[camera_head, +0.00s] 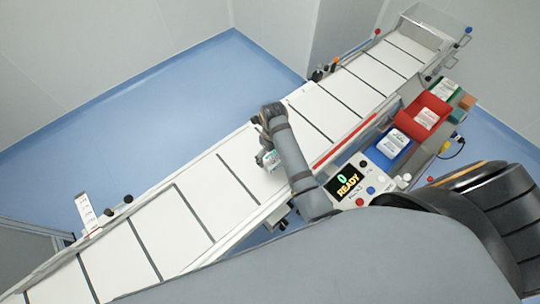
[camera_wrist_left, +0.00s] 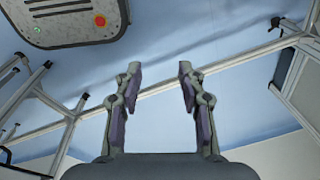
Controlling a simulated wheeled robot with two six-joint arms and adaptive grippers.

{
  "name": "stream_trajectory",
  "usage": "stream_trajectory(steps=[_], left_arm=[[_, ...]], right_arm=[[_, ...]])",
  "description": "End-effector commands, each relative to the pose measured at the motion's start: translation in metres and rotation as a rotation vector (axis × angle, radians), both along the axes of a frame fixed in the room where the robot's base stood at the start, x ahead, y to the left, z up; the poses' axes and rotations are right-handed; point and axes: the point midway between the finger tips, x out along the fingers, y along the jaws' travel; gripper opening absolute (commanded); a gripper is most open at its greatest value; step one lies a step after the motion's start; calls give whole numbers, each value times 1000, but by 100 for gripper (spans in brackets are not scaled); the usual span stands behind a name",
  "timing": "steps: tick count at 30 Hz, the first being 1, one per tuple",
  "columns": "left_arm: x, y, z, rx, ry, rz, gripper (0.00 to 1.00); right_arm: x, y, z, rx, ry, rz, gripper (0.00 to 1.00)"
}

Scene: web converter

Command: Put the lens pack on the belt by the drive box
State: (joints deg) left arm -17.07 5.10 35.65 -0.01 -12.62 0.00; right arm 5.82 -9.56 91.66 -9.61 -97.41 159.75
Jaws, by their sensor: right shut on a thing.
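My right gripper (camera_head: 267,156) is over the middle of the belt (camera_head: 238,193), with its arm crossing from the lower right. It is shut on a small white and teal pack (camera_head: 272,162), mostly hidden by the gripper and arm; I take it as the lens pack. I cannot tell whether the pack touches the belt. My left gripper (camera_wrist_left: 158,74) is open and empty in the left wrist view and is not seen in the head view. A grey box with a red button (camera_wrist_left: 70,20) shows there at upper left; I cannot tell if it is the drive box.
A console reading "0 READY" (camera_head: 350,184) stands at the belt's near side. Beside it are a blue bin (camera_head: 384,151), a red bin (camera_head: 437,104) and a green bin (camera_head: 452,88) holding white packs. A white upright plate (camera_head: 86,210) stands at the belt's far edge, lower left.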

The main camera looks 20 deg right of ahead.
Motion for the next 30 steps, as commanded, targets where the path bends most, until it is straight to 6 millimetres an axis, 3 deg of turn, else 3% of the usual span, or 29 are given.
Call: stream_trajectory(steps=[9,15,26,27,30], left_arm=[[-1,-8,3,-9,0,3,40],[-2,-11,8,-13,3,5,40],[-3,-9,6,-11,4,3,40],[-3,-9,7,-10,4,3,40],[-3,-7,7,-9,5,2,40]], right_arm=[[13,5,-17,0,1,0,58],[12,5,-45,0,1,0,58],[12,5,-51,0,1,-1,58],[12,5,-50,0,1,-1,99],[12,5,-50,0,1,-1,100]])
